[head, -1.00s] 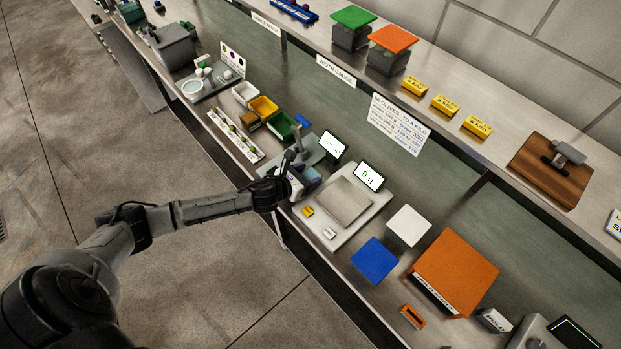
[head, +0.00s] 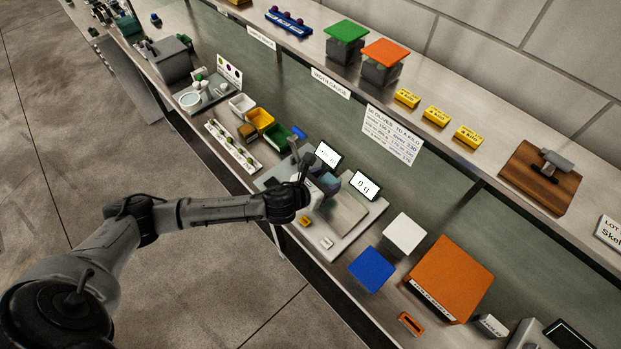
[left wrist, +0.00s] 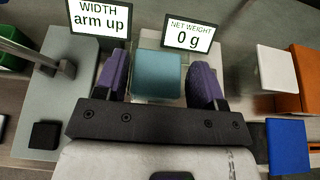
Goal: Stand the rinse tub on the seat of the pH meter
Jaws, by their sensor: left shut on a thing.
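My left gripper (head: 318,186) is shut on a blue-teal, box-like thing (left wrist: 157,75), which looks like the rinse tub. In the left wrist view it sits between the two purple fingers (left wrist: 160,88). In the head view the gripper and tub are beside the width gauge's screen (head: 327,156), over the left part of the weighing scale (head: 348,214); the height above it is hard to judge. A grey device with a dark screen (head: 567,335), cut off at the bottom right, may be the pH meter; its seat cannot be made out. My right gripper is not in view.
The scale's screen (head: 364,186) stands behind its plate. To the right lie a white square plate (head: 405,233), a blue one (head: 372,269) and a large orange one (head: 453,277). Small bins (head: 260,120) stand left. A raised shelf (head: 440,150) runs behind.

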